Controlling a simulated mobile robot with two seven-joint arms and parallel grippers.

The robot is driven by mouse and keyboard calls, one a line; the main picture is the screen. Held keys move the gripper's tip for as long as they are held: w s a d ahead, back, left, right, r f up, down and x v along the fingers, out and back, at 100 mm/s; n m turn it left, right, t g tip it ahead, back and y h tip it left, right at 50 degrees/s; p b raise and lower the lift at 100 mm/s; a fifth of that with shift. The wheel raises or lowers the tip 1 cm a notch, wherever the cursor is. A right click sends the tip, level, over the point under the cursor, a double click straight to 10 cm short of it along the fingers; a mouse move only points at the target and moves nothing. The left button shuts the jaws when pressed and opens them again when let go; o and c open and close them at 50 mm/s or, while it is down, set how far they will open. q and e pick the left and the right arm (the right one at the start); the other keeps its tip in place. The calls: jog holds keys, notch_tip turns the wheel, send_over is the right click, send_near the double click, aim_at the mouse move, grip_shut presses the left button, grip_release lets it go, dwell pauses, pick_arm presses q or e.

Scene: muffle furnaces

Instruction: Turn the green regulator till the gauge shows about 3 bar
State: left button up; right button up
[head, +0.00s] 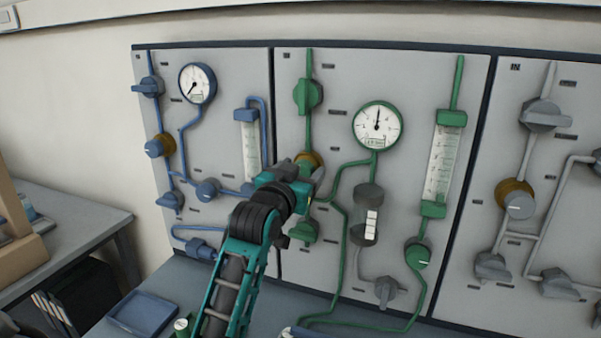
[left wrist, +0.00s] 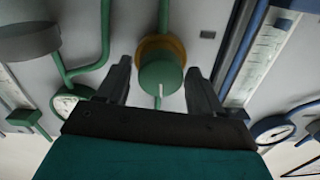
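The green regulator (left wrist: 160,75) is a round green knob with a white mark on a brass collar. In the head view only its brass collar (head: 311,160) shows, behind my left gripper (head: 300,175). In the left wrist view my left gripper (left wrist: 158,82) is open, one finger on each side of the knob. Small gaps seem to show between fingers and knob; I cannot tell whether either touches. The green-rimmed gauge (head: 378,127) stands up and right of the regulator. Its needle points about straight up; the numbers are too small to read. My right gripper is not in view.
A green valve (head: 308,96) sits above the regulator and another green valve (head: 304,232) below. A flowmeter (head: 438,165) and a grey-capped cylinder (head: 367,215) stand to the right. Blue piping with a gauge (head: 197,84) is at left. A blue tray (head: 143,313) lies on the bench.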

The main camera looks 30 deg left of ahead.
pick_arm(q)
jog(key=c, duration=0.8)
jog(key=shift+n, duration=0.3)
jog(key=o, duration=1)
jog(key=v, duration=1.3)
jog(key=shift+b, duration=0.4)
jog(key=shift+w, duration=0.1)
